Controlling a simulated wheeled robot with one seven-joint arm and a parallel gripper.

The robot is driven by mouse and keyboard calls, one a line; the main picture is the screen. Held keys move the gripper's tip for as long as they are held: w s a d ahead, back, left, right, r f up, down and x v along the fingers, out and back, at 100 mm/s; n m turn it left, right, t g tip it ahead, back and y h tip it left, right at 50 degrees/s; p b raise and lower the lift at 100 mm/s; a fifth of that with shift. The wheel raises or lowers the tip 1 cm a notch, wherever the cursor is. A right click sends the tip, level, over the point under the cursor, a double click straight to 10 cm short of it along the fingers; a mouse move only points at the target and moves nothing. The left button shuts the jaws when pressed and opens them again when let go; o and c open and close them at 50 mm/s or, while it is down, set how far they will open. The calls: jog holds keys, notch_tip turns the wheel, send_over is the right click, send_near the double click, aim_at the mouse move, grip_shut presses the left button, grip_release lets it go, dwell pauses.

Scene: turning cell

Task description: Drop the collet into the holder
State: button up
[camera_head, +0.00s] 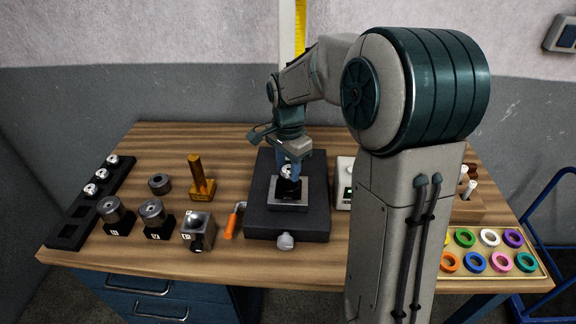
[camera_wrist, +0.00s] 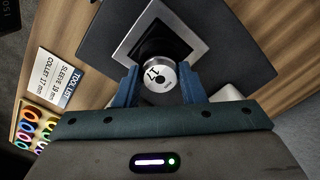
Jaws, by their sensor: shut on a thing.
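The collet (camera_wrist: 160,77), a silver piece marked 17 on its end face, is between my gripper's blue fingers in the wrist view. It shows small and bright in the head view (camera_head: 287,171). My gripper (camera_head: 289,163) is shut on it, pointing down. Directly below is the holder (camera_head: 288,205), a square metal plate with a dark centre on a black base. In the wrist view the holder's square frame (camera_wrist: 133,35) lies just behind the collet. I cannot tell whether the collet's lower end is inside the opening or just above it.
A black rack (camera_head: 70,232) with several silver collets stands left. Dark cylinders on blocks (camera_head: 118,219), a brass stand (camera_head: 201,189) and an orange-handled tool (camera_head: 234,221) lie between. Coloured rings sit in a tray (camera_head: 540,273) right. A card (camera_wrist: 53,79) lists sleeve 19 mm, collet 17 mm.

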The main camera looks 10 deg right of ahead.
jog(key=o, duration=1.1)
jog(key=shift+o, duration=0.2)
notch_tip(320, 180, up, 14)
jog(key=shift+b, duration=0.45)
jog(key=s+f+n+t, duration=0.1)
jog(key=s+f+n, duration=0.4)
jog(key=s, duration=0.5)
jog(key=s+f+n+t, duration=0.2)
jog(key=s+f+n, duration=0.2)
jog(key=s+n, duration=0.3)
jog(key=s, duration=0.4)
jog(key=shift+f+n, duration=0.4)
